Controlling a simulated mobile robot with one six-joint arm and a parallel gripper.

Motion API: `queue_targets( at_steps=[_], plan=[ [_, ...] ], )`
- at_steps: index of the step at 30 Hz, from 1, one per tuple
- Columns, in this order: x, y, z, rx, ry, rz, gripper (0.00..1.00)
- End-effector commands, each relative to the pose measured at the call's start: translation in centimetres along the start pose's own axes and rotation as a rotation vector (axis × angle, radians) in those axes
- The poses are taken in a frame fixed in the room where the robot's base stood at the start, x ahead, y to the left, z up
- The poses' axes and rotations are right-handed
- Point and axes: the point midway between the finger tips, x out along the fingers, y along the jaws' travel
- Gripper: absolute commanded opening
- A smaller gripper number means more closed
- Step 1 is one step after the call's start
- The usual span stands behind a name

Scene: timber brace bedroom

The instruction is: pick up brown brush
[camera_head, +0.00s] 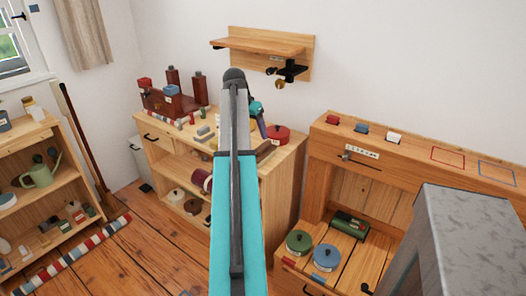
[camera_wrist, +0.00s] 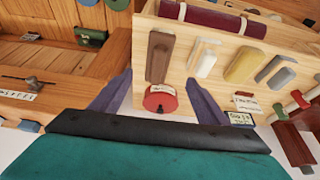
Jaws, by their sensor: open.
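The brown brush, a plain dark brown oblong block, lies on the top of the wooden shelf unit (camera_head: 285,158). In the wrist view the brush (camera_wrist: 158,58) is near the middle, beyond a round red pot (camera_wrist: 160,101). In the head view the brush (camera_head: 266,148) shows partly, just right of my arm, near the red pot (camera_head: 278,135). My gripper (camera_wrist: 158,77) is open, its two purple fingers apart, with the brush and pot showing between and beyond them. It holds nothing. In the head view my gripper (camera_head: 261,126) is largely seen end-on above the unit.
Beside the brush lie a white block (camera_wrist: 205,58), a yellow block (camera_wrist: 243,65) and grey blocks. A dark red roll (camera_wrist: 212,20) lies on a lower shelf. A wall shelf (camera_head: 262,44) hangs behind my arm. A wooden desk (camera_head: 400,160) stands to the right.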

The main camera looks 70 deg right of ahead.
Motion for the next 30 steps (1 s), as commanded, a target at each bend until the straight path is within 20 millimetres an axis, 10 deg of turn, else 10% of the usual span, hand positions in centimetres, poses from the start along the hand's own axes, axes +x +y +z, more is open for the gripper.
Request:
queue_targets(
  at_steps=[17,30],
  plan=[
    [-0.5,0.8,-1.2,0.023,0.008,0.003,0.69],
    [4.6,0.8,-1.2,0.023,0.007,0.003,0.69]
  ],
)
